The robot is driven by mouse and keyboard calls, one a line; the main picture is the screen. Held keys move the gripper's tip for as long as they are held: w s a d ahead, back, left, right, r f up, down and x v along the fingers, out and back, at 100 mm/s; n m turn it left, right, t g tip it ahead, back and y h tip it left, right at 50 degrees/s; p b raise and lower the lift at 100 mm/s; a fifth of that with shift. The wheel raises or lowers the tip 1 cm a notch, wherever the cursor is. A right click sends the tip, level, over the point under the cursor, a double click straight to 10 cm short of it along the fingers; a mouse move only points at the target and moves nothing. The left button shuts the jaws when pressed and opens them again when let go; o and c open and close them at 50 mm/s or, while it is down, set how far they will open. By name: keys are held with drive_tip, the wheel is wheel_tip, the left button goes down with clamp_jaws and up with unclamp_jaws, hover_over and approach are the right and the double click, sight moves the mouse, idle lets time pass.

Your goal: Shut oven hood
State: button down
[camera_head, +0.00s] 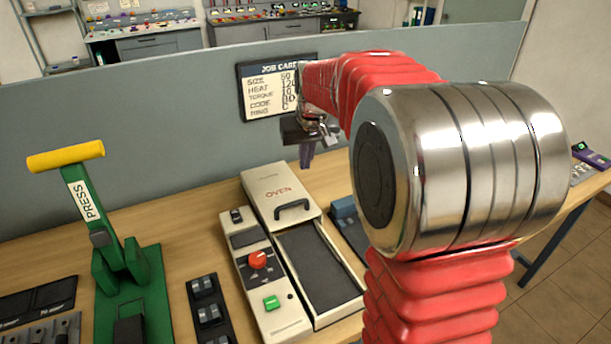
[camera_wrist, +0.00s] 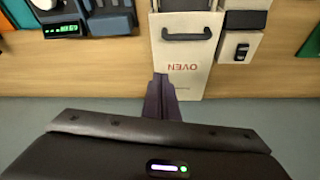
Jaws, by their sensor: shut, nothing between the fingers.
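The oven (camera_head: 319,275) is a cream unit on the wooden table, with a dark open bed at its near end. Its hood (camera_head: 272,187), cream with a black handle (camera_head: 292,209) and red OVEN lettering, sits at the far end, leaving the bed uncovered. In the wrist view the hood (camera_wrist: 184,55) appears upside down, its handle (camera_wrist: 187,36) towards the top. My gripper (camera_head: 306,160) is above and behind the hood's far end, right of centre. Its shut, empty fingers also show in the wrist view (camera_wrist: 160,82), by the hood's far edge.
The oven's control panel (camera_head: 258,262), with a red knob and green button, is left of the bed. A green press (camera_head: 122,265) with a yellow handle stands farther left. A grey partition (camera_head: 150,130) with a job card (camera_head: 270,91) rises behind the table. A blue-grey device (camera_head: 347,222) is right of the oven.

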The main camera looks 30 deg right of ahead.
hover_over(302, 197)
wheel_tip(302, 197, down, 9)
drive_tip(key=shift+r, duration=0.1)
drive_tip(key=shift+s, duration=0.2)
drive_tip(key=shift+s+a+f, duration=0.2)
drive_tip(key=shift+s+f, duration=0.05)
drive_tip(key=shift+s, duration=0.6)
drive_tip(key=shift+s+a+f, duration=0.15)
drive_tip(key=shift+s+f, duration=0.05)
drive_tip(key=shift+s, duration=0.65)
drive_tip(key=shift+s, duration=0.15)
